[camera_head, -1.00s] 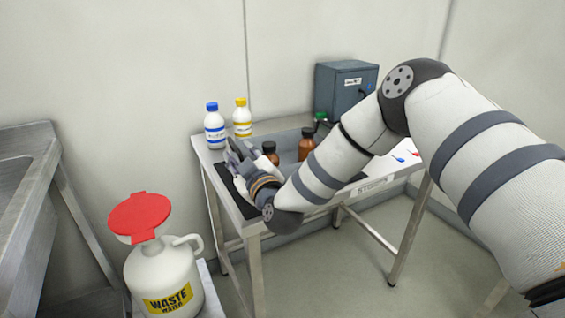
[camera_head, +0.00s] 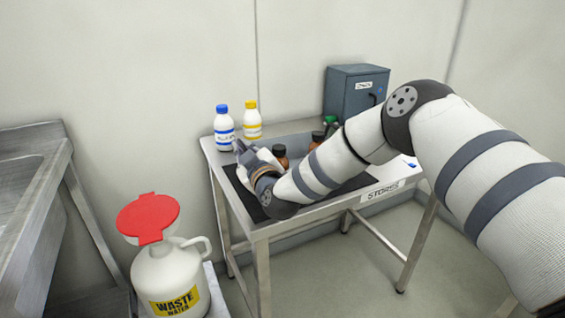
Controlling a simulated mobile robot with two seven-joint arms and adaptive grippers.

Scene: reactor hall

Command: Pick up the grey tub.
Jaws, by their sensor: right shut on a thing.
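The grey tub (camera_head: 296,142) stands at the back of the steel table, mostly hidden behind my right forearm and wrist. Only part of its far side and rim shows. Brown bottles with dark caps, one (camera_head: 281,154) nearer and one (camera_head: 317,138) farther right, show at the tub. My right gripper (camera_head: 246,152) is at the tub's left end, shut on it. The fingertips are small and partly hidden, so the exact hold is unclear. I cannot tell whether the tub is clear of the table. My left gripper is not in view.
A blue-capped bottle (camera_head: 223,128) and a yellow-capped bottle (camera_head: 252,120) stand just behind the gripper. A dark grey cabinet (camera_head: 352,92) stands at the back right. A dark mat (camera_head: 228,178) lies on the table (camera_head: 262,232). A waste-water jug (camera_head: 170,275) stands front left.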

